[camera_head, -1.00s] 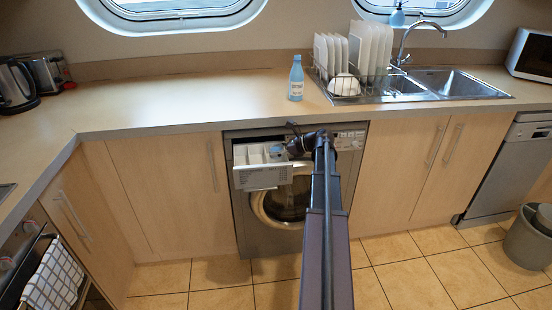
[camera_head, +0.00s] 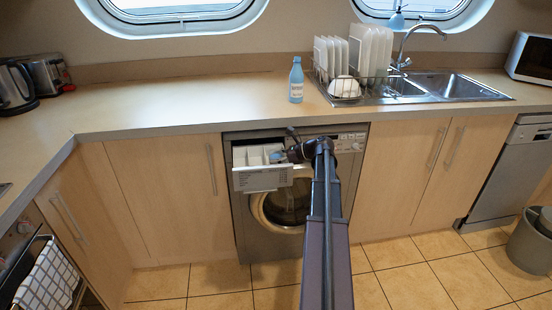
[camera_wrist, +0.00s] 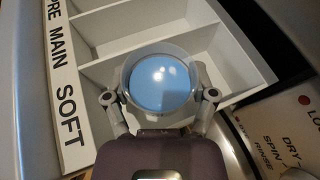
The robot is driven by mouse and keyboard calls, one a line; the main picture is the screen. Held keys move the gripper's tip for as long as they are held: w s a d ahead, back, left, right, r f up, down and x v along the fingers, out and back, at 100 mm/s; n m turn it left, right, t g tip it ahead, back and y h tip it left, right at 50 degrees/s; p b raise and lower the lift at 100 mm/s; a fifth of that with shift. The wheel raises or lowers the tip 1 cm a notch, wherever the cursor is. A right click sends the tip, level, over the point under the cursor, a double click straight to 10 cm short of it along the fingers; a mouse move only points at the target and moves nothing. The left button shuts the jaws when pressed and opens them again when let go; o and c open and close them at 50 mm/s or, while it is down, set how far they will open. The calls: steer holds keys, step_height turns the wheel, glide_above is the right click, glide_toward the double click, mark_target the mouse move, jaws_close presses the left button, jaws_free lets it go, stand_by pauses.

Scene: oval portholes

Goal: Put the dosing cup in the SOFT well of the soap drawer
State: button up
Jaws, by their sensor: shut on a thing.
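The dosing cup (camera_wrist: 158,84) is a clear round cup with blue inside, seen from above in the wrist view. My gripper (camera_wrist: 158,97) is shut on it, with a finger on each side. The cup is over the open soap drawer (camera_wrist: 205,15), at the compartment nearest the SOFT label (camera_wrist: 68,115); I cannot tell how far above the floor it is. In the head view the white drawer (camera_head: 262,179) sticks out of the washing machine, and my gripper (camera_head: 283,156) is at its right part. The PRE and MAIN wells lie farther from my gripper and look empty.
The washing machine (camera_head: 240,222) stands under the counter, its round door below the drawer. A control panel (camera_wrist: 285,125) is right of the drawer. A blue bottle (camera_head: 296,82) and a dish rack (camera_head: 345,88) stand on the counter above.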

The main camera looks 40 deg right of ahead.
steer(key=shift+s+a+f+b, duration=0.1)
steer(key=shift+s+f+b, duration=0.1)
steer(key=shift+f+b, duration=0.15)
steer(key=o, duration=1)
steer(key=shift+o, duration=0.2)
steer(key=shift+r, duration=0.2)
steer(key=shift+w+r+p, duration=0.2)
steer(key=shift+r+p, duration=0.1)
steer(key=shift+p, duration=0.45)
steer(key=p+v, duration=0.4)
steer(key=v, duration=0.8)
steer(key=shift+p, duration=0.3)
